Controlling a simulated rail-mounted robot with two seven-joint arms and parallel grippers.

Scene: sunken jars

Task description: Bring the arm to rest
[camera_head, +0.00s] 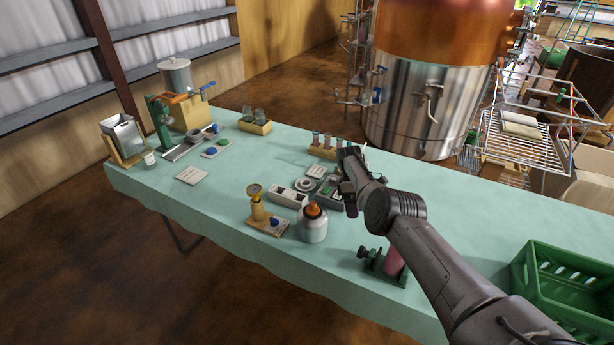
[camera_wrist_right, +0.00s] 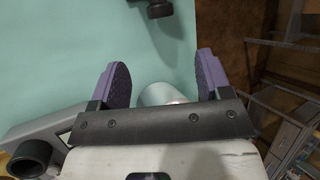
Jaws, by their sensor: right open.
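My right arm comes in from the lower right in the head view and reaches out over the table. Its gripper (camera_head: 347,168) is at the far end of the arm, above the middle of the table near a rack of small tubes (camera_head: 326,145). In the right wrist view the two purple fingers of my right gripper (camera_wrist_right: 162,74) stand wide apart. A pale rounded thing (camera_wrist_right: 160,94) shows behind the gripper bar between them; I cannot tell what it is or see it held. My left gripper is not in view.
The green table (camera_head: 230,184) carries a jar with an orange top (camera_head: 313,223), a yellow-topped stand (camera_head: 257,205), grey trays (camera_head: 288,197) and a wooden block with glass jars (camera_head: 255,125). A green crate (camera_head: 560,286) stands at the right. A large metal tank (camera_head: 420,105) rises behind.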

